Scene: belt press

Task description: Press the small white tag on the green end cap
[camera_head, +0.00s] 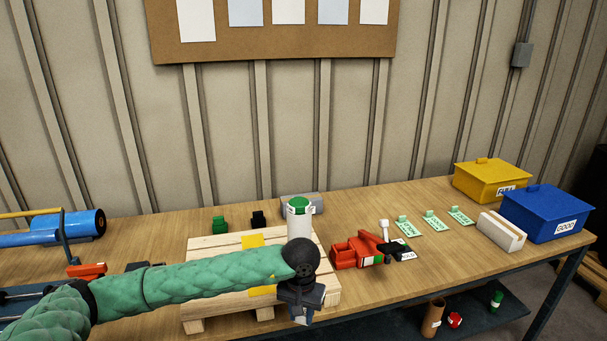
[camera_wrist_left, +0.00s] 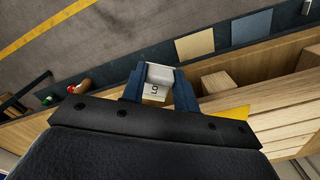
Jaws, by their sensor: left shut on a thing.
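My left gripper (camera_head: 303,312) is in front of the wooden pallet, fingers pointing down. It is shut on a small white block (camera_wrist_left: 157,88) with a dark mark like a 6 or 9, held between its blue fingers in the left wrist view. A white cylinder with a green end cap (camera_head: 299,203) stands upright at the pallet's right end, behind my left wrist, which hides its lower part. The cap is apart from the gripper. I cannot make out a small tag on the cap. My right gripper is not in view.
The wooden pallet (camera_head: 208,243) bears yellow patches. A red tool (camera_head: 352,251) lies to its right, beside green-and-white cards (camera_head: 434,221). Yellow (camera_head: 490,183) and blue (camera_head: 542,213) bins stand at the far right. A blue roll (camera_head: 62,228) is at the left.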

